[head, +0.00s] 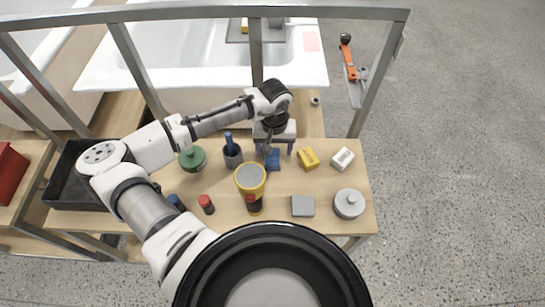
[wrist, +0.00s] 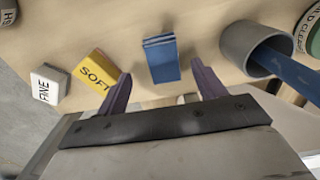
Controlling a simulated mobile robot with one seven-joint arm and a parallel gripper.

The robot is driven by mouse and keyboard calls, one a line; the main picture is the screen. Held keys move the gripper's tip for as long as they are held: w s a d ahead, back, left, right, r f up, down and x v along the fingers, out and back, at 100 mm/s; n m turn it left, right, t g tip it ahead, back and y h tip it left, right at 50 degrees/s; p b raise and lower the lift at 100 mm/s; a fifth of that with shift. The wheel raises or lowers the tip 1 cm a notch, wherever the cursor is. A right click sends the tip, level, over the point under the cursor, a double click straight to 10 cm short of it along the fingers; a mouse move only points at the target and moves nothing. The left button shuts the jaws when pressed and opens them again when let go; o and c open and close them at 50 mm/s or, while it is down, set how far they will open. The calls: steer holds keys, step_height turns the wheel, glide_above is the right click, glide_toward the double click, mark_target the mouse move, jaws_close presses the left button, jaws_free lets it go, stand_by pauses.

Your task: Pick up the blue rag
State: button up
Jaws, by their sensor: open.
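The blue rag (head: 273,160) is a small folded blue block on the wooden table, partly hidden by my gripper in the head view. In the wrist view the blue rag (wrist: 162,60) lies ahead of the fingertips, between their lines. My gripper (head: 275,150) is above and close to the rag. In the wrist view my gripper (wrist: 160,82) shows two purple fingers spread apart with nothing between them. I cannot tell the exact height of the fingers above the table.
A grey cup (head: 232,155) with a blue-handled tool stands left of the rag. A yellow SOFT block (head: 308,159) and a white FINE block (head: 343,159) lie to the right. A yellow can (head: 250,180) stands in front.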

steer(key=shift+w+a+f+p, duration=0.15)
steer(key=shift+f+p, duration=0.3)
steer(key=shift+f, duration=0.85)
steer(key=shift+w+a+f+p, duration=0.1)
steer(key=shift+f+p, duration=0.35)
steer(key=shift+f, duration=0.85)
steer(key=c, duration=1.1)
steer(key=shift+o, duration=0.2)
steer(key=shift+r, duration=0.1)
step_height(320, 180, up, 20)
steer(key=b, duration=0.3)
